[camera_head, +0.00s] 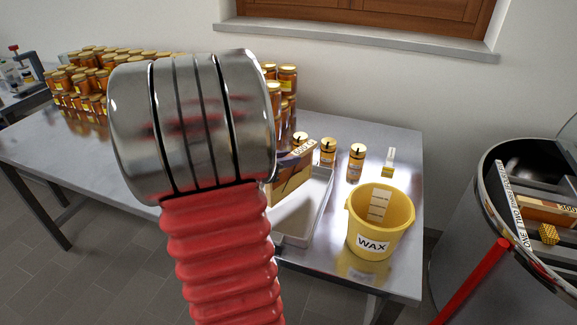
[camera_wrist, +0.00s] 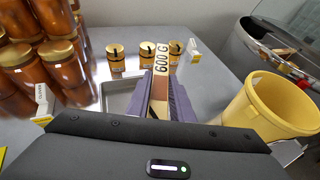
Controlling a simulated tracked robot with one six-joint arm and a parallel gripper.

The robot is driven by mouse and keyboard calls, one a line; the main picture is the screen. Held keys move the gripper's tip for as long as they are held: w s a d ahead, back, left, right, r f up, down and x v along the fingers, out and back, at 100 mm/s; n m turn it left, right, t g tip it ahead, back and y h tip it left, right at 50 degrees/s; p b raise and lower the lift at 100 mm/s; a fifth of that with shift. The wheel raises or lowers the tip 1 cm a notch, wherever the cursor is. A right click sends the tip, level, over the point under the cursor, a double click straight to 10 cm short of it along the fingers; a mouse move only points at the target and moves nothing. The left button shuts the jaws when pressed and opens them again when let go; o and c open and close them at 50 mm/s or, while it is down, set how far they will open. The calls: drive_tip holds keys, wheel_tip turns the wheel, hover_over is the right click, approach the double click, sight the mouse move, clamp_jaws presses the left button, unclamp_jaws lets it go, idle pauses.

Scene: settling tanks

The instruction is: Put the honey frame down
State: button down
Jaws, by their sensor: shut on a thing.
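The honey frame (camera_head: 293,172) is wooden with a white top label that reads 600 G in the wrist view (camera_wrist: 161,84). My gripper (camera_wrist: 162,108) is shut on it, with a purple-grey finger on each side. The frame is upright at a shallow grey tray (camera_head: 325,200) on the metal table. The tray's rim also shows in the wrist view (camera_wrist: 104,98). I cannot tell whether the frame touches the tray floor.
A yellow WAX bucket (camera_head: 381,228) stands right of the tray. Small gold-lidded jars (camera_head: 328,150) stand behind it, with a small white and yellow item (camera_head: 389,162). Stacked honey jars (camera_head: 80,80) fill the back left. A metal drum (camera_head: 500,260) with frames stands right.

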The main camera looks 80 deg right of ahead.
drive_tip(key=shift+f, duration=1.95)
drive_tip(key=c, duration=1.6)
unclamp_jaws()
drive_tip(key=shift+o, duration=0.2)
drive_tip(key=v, duration=1.2)
